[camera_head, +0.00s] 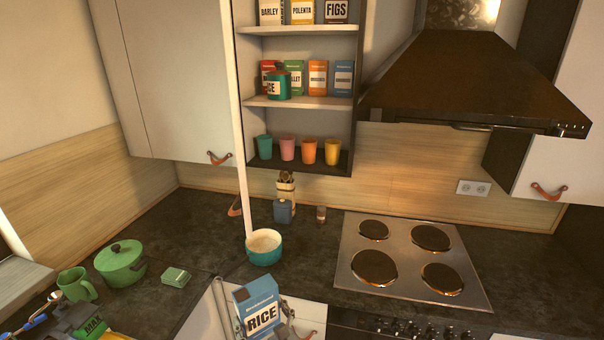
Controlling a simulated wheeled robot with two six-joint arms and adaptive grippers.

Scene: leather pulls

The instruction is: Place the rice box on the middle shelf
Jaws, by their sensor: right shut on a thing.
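The rice box (254,293), blue with a white RICE label, is upright but slightly tilted at the bottom centre, in front of the counter. My right gripper (259,316) is shut on it; grey finger parts show beside the box, which hides part of them. The middle shelf (312,102) is in the open cabinet, above and beyond the box.
The cabinet's open door (243,130) stands nearly edge-on at its left. Several cups (288,149) fill the lower shelf. A teal bowl (264,248) is on the counter beyond the rice box. The hob (408,262) and hood (470,85) are at right; a green pot (121,265) is at left.

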